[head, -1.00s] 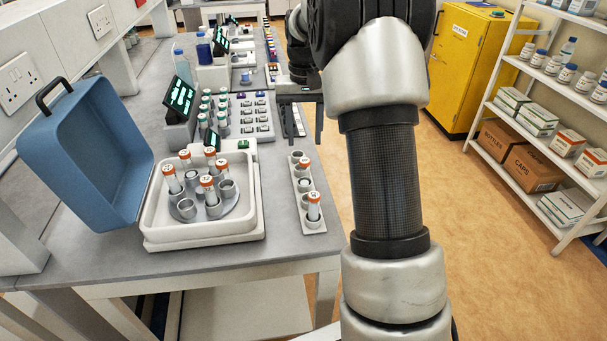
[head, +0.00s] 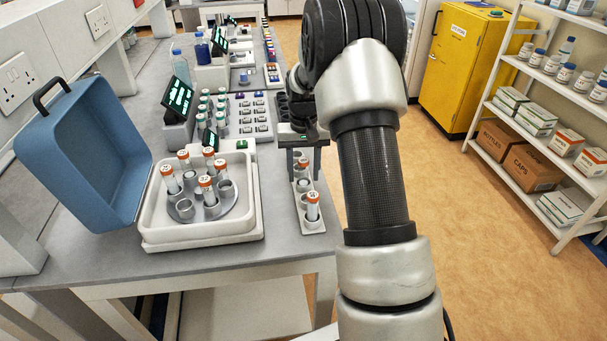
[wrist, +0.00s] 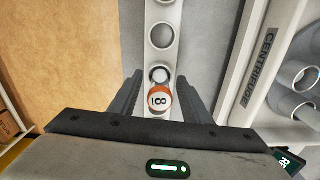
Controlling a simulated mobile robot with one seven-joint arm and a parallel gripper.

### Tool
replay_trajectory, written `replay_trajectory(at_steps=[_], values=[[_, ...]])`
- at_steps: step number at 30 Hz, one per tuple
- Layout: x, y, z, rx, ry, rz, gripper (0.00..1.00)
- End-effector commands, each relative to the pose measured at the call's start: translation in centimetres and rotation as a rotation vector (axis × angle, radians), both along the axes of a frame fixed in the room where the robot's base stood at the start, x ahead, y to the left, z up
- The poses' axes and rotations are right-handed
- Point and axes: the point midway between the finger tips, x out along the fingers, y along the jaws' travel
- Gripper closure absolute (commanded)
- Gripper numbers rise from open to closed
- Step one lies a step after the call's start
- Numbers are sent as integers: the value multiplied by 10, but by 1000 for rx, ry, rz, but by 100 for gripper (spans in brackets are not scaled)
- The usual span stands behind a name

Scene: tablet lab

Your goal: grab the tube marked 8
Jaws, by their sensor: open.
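In the wrist view a tube with an orange cap marked 8 (wrist: 159,99) stands in a narrow light rack (wrist: 166,18). My gripper (wrist: 161,84) is open, with one finger on each side of the tube and a visible gap to each. In the head view my gripper (head: 303,158) is over the far part of the rack (head: 316,228) and partly hides the tubes there. Another orange-capped tube (head: 312,205) stands at the rack's near end.
A centrifuge (head: 150,235) with its blue lid (head: 85,150) open stands left of the rack and holds several orange-capped tubes. More tube racks and a screen (head: 178,97) are farther back. Open floor (head: 480,240) lies right of the bench.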

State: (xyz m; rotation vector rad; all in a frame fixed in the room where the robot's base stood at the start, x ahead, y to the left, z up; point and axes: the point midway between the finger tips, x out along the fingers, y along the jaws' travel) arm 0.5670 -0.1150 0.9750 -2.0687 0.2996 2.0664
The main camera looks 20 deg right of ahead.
Motion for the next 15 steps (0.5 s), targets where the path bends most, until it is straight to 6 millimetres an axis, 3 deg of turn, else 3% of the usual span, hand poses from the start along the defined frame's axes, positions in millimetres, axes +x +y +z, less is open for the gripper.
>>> replay_trajectory(at_steps=[4, 12, 15], values=[[0, 0, 0, 0, 0, 0, 57], [0, 0, 0, 0, 0, 0, 98], [0, 0, 1, 0, 0, 0, 99]])
